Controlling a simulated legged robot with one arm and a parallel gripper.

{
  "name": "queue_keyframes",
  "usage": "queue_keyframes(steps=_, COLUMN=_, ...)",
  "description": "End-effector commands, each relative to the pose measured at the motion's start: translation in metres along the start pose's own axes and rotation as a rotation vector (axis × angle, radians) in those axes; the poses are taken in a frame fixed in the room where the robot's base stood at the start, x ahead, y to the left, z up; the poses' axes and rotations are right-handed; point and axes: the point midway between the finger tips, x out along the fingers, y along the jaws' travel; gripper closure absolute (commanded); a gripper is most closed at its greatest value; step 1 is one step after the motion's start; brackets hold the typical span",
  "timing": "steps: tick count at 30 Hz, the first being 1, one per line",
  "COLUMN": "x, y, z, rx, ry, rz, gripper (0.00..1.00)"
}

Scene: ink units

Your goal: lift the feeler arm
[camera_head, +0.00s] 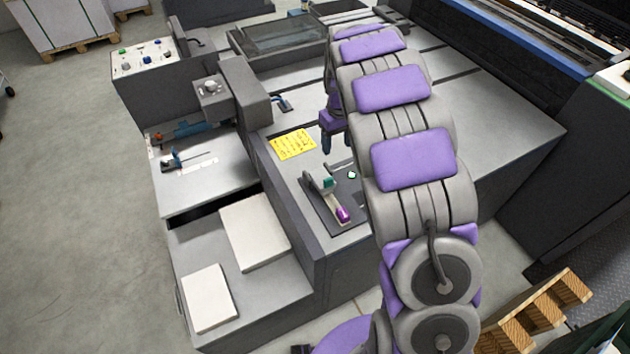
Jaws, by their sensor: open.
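What looks like the feeler arm (328,196) is a short pale lever with a teal block near its upper end and a purple tip at its lower end. It lies over a dark plate on the grey machine top, left of my arm. My gripper (326,143) shows only partly, behind and left of my arm, above the machine top. It is open and stands beyond the lever in the picture, apart from it. The far part of my gripper is hidden by my own arm, so I cannot see all of its fingers.
A yellow note (293,145) lies left of my gripper. A dark grey raised housing (245,92) and a control panel (143,57) stand at the upper left. White paper stacks (254,231) lie on the lower shelf. The machine top right of my arm is mostly clear.

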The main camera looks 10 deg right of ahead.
Motion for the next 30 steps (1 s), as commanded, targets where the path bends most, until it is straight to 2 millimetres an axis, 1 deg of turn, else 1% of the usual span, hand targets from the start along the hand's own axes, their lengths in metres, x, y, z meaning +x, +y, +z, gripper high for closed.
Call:
queue_keyframes(steps=1, x=0.009, y=-0.004, z=-0.001, rx=-0.002, ry=-0.004, rz=0.003, gripper=0.4)
queue_keyframes(steps=5, x=0.033, y=-0.017, z=-0.004, rx=-0.004, ry=-0.011, rz=0.014, gripper=0.4)
queue_keyframes(steps=9, x=0.062, y=-0.022, z=-0.006, rx=-0.003, ry=-0.012, rz=0.02, gripper=0.4)
queue_keyframes(steps=12, x=0.082, y=-0.022, z=-0.005, rx=-0.003, ry=-0.014, rz=0.018, gripper=0.4)
queue_keyframes(steps=18, x=0.12, y=-0.012, z=-0.002, rx=-0.003, ry=-0.01, rz=0.01, gripper=0.4)
queue_keyframes(steps=21, x=0.136, y=-0.008, z=-0.002, rx=-0.003, ry=-0.004, rz=0.008, gripper=0.4)
queue_keyframes(steps=24, x=0.149, y=-0.009, z=-0.002, rx=-0.003, ry=-0.005, rz=0.009, gripper=0.4)
queue_keyframes(steps=30, x=0.163, y=-0.017, z=-0.005, rx=-0.003, ry=-0.009, rz=0.017, gripper=0.4)
